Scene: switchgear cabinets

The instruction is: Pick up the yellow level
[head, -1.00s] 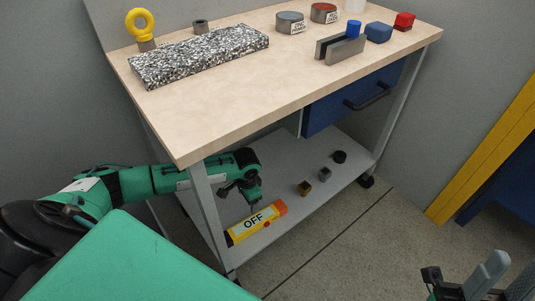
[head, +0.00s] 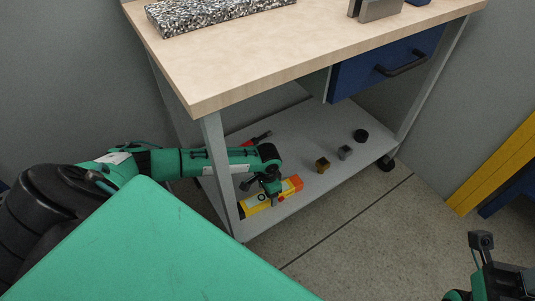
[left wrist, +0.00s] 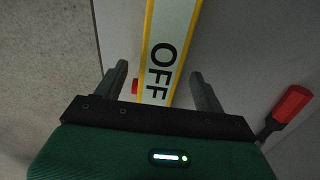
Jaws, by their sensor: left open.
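The yellow level (head: 254,208) lies on the grey lower shelf of the workbench, with an orange end to the right. In the left wrist view the level (left wrist: 171,45), with a pale face marked OFF, runs between the fingers of my left gripper (left wrist: 158,73). Those fingers are open, one on each side, with gaps visible. In the head view my left gripper (head: 272,193) is over the level and hides part of it. I cannot tell how far above it the fingertips are. My right gripper (head: 508,282) is partly in view at the lower right, away from the bench.
The bench leg (head: 221,175) stands close to my left arm, and the tabletop (head: 270,60) overhangs the shelf. A red-handled tool (left wrist: 287,111) lies beside the level. A brass block (head: 322,165), a grey block (head: 345,152) and a black disc (head: 361,135) stand farther right.

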